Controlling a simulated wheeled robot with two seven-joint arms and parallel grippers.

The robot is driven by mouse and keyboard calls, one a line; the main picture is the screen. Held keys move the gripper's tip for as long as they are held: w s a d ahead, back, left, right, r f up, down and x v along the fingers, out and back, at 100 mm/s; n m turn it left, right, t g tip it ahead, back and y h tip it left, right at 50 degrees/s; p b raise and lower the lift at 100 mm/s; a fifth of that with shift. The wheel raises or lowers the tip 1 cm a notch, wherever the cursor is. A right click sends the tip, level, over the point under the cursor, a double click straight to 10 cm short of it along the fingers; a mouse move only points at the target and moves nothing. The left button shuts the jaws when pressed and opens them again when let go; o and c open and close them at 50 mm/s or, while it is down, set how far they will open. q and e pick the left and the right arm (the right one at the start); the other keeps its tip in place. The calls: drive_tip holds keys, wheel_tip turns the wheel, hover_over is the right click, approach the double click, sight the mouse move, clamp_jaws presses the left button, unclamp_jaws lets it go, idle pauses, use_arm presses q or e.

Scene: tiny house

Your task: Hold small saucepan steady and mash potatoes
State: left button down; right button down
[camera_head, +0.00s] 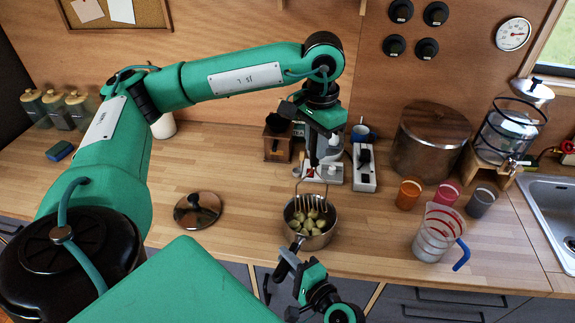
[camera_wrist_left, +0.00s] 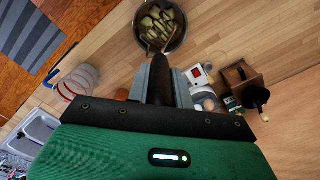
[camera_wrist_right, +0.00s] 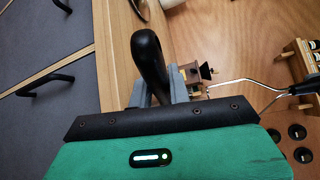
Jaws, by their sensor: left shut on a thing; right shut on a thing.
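The small saucepan (camera_head: 333,228) stands near the counter's front edge with several pale potatoes (camera_head: 316,224) in it. Its dark handle (camera_head: 287,259) points to the front left. My left gripper (camera_head: 316,148) is above the pan, shut on the dark handle of the masher, which also shows in the left wrist view (camera_wrist_left: 160,83). The masher's wire head (camera_head: 311,202) hangs over the pan's mouth; I cannot tell whether it touches the potatoes. My right gripper (camera_head: 290,268) is shut on the saucepan handle, seen in the right wrist view (camera_wrist_right: 148,55).
A lid (camera_head: 198,209) lies left of the pan. A measuring jug (camera_head: 436,235) with a blue handle and several coloured cups stand to the right. A coffee grinder (camera_head: 278,142), a white appliance (camera_head: 364,171) and a large wooden-looking pot (camera_head: 429,140) stand behind.

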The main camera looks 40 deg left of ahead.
sight(315, 166)
use_arm(q)
drive_tip(key=shift+f, duration=0.15)
drive_tip(key=shift+w+f, duration=0.1)
drive_tip(key=shift+f, duration=3.55)
drive_tip(key=shift+f, duration=2)
drive_tip(key=shift+r, duration=2.3)
drive_tip(key=shift+w, duration=0.15)
